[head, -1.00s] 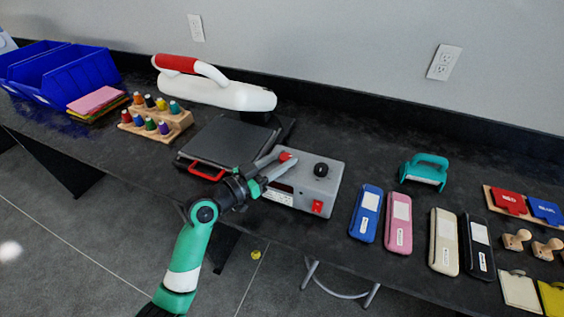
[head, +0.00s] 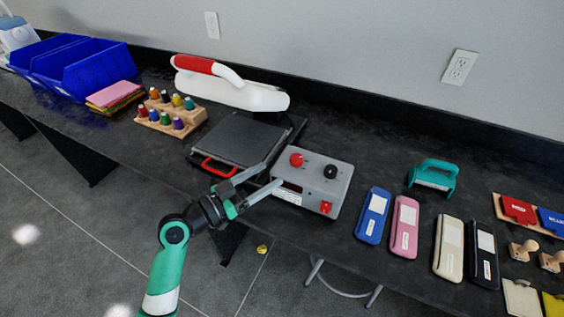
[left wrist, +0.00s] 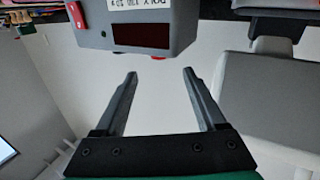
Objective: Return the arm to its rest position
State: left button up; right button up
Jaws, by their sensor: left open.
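My left gripper (head: 258,182) is open and empty, in front of the grey control box and over the front edge of the bench. The grey control box (head: 330,178) has a red knob, a black knob and a red switch on it. In the left wrist view, my left gripper (left wrist: 159,80) has its two fingers apart, with the control box (left wrist: 185,25) and its dark display beyond the tips. My left arm (head: 168,265) is green and reaches up from the bottom of the head view. My right gripper is not in view.
The heat press (head: 240,142) with a red handle stands left of the box. Blue bins (head: 95,72) and a rack of small bottles (head: 165,125) lie further left. Several flat cases, such as the blue one (head: 373,215), a teal tool (head: 432,177) and stamps lie right.

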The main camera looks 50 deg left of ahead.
pick_arm(q)
jog(key=shift+s, duration=1.25)
